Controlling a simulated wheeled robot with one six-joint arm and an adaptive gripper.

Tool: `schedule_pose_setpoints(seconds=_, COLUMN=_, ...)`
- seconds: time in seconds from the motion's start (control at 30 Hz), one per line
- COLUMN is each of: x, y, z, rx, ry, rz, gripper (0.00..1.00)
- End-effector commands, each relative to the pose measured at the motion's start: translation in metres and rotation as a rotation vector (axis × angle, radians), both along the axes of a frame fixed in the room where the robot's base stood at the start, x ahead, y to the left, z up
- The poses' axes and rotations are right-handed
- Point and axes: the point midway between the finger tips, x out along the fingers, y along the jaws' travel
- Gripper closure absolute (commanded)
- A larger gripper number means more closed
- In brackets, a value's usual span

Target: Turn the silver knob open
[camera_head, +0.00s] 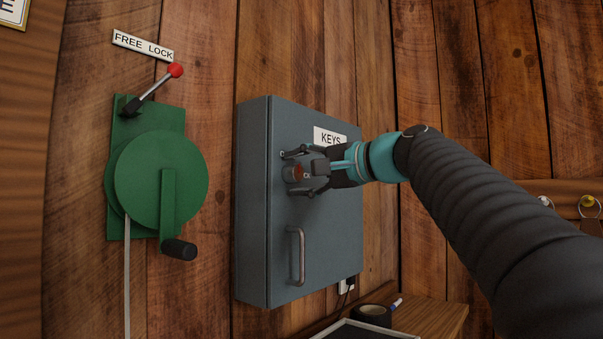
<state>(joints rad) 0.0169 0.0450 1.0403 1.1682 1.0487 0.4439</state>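The silver knob (289,174) sits on the front of the grey-blue key cabinet (258,233), left of the KEYS label. It looks like a short, dull grey cylinder, partly hidden by my gripper. My gripper (293,173) reaches in from the right, in front of the cabinet door. Its dark fingers are spread, one above and one below the knob, with visible gaps to it. I cannot tell how deep the knob lies between the fingers. A silver bar handle (300,256) is below the knob on the same door.
Left of the cabinet, a green winch (138,184) has a crank with a black grip and a red-tipped lever (154,88) under a FREE LOCK sign (143,45). Below right are a wooden shelf (440,321), a roll of black tape (371,315) and a marker.

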Motion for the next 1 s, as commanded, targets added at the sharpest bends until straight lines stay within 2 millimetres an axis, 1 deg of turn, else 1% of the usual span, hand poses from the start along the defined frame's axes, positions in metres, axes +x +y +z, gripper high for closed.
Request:
schedule_pose_setpoints(seconds=0.27, x=0.000, y=-0.002, z=0.000, rx=0.001, ry=0.000, rz=-0.003, gripper=0.39)
schedule_pose_setpoints(seconds=0.37, x=-0.004, y=-0.008, z=0.001, rx=0.002, ry=-0.001, rz=-0.006, gripper=0.39)
schedule_pose_setpoints(seconds=0.47, x=-0.013, y=-0.019, z=0.002, rx=0.001, ry=-0.001, rz=-0.006, gripper=0.39)
schedule_pose_setpoints(seconds=0.8, x=-0.052, y=-0.068, z=0.006, rx=0.001, ry=-0.001, rz=-0.006, gripper=0.39)
schedule_pose_setpoints(seconds=1.0, x=-0.067, y=-0.087, z=0.007, rx=0.000, ry=-0.001, rz=-0.004, gripper=0.39)
